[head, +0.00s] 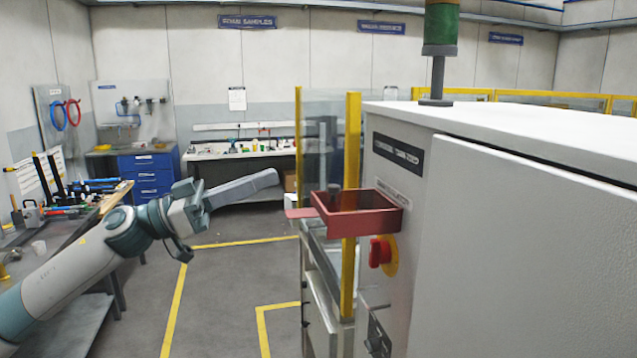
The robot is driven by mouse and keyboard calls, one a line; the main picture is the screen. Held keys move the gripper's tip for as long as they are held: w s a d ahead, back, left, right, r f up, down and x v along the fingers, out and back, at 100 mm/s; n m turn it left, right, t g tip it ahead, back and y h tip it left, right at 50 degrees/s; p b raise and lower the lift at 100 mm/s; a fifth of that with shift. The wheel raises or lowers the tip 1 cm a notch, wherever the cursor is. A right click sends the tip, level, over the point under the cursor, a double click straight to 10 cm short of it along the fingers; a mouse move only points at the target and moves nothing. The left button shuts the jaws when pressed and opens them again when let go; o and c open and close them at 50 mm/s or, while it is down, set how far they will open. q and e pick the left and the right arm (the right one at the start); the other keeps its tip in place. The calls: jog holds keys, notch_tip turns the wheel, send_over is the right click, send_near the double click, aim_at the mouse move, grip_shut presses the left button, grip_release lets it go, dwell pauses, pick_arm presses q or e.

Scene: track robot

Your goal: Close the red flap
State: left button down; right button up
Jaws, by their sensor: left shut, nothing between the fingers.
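A red open-topped box (378,224) is fixed to the side of the white cabinet. A flat red flap (300,213) sticks out from the box's left side, roughly level. The inside of the box is only partly visible. My left gripper (276,177) comes in from the left with its fingers shut and empty. In the picture its tip is above and to the left of the flap, apart from it. My right gripper is not in view.
The white cabinet (520,240) fills the right side. A red knob (379,252) is below the box. A yellow post (351,200) and clear panel stand by the box. A workbench (80,225) with tools is at left. Open floor lies between.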

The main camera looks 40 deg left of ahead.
pick_arm(q)
jog(key=shift+p+x, duration=2.25)
jog(key=shift+x, duration=2.75)
notch_tip(320, 180, down, 4)
jog(key=shift+a+r+p, duration=0.1)
jog(key=shift+p, duration=0.75)
jog(key=shift+s+a+f+t+h+b, duration=0.2)
jog(key=shift+f+t+h+b, duration=0.3)
jog(key=shift+b, duration=0.4)
jog(key=shift+f+t+b, duration=0.2)
jog(key=shift+t+b, duration=0.1)
jog(key=shift+b, duration=0.05)
